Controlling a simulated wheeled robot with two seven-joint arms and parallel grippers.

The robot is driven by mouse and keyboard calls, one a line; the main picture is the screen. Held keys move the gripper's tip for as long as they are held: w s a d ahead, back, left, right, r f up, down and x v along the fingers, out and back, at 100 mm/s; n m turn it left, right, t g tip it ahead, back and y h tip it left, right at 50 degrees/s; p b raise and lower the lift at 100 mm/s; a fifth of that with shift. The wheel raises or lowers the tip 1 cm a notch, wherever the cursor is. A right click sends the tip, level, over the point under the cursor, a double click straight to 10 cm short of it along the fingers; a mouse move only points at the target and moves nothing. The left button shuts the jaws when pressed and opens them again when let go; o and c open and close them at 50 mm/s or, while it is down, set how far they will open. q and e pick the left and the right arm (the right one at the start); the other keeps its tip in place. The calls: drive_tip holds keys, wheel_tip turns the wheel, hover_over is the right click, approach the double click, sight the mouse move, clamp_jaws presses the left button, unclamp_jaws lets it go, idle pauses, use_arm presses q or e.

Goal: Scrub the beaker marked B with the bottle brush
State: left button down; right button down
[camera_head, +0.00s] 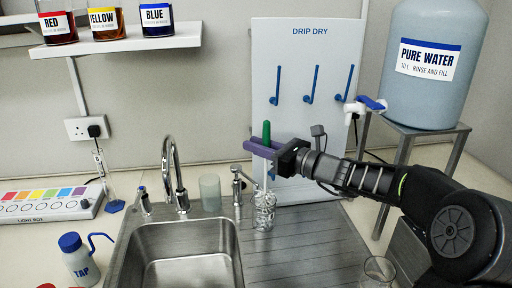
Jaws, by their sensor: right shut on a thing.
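A bottle brush with a green handle (266,131) stands upright in front of the drip-dry board. My right gripper (264,149), with purple fingers, is shut on the brush just below the top of its handle. The brush's thin pale stem runs down toward a clear glass vessel (264,212) on the ribbed drainboard, and the brush's lower end appears to be inside it. A frosted beaker (210,192) stands behind the sink. Another clear glass (378,271) is at the lower right, partly cut off. I cannot read a letter B on any of them. My left gripper is out of view.
The steel sink (187,262) and tall faucet (174,172) are left of the drainboard (305,245). A drip-dry board (305,50) with blue pegs stands behind. A pure water tank (432,60) is at right. A TAP wash bottle (79,258) stands at left.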

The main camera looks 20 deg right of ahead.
wheel_tip(320, 180, up, 9)
drive_tip(key=p, duration=0.6)
drive_tip(key=shift+s+d+f, duration=0.15)
drive_tip(key=shift+s+f, duration=0.05)
drive_tip(key=shift+s, duration=0.15)
idle(0.3)
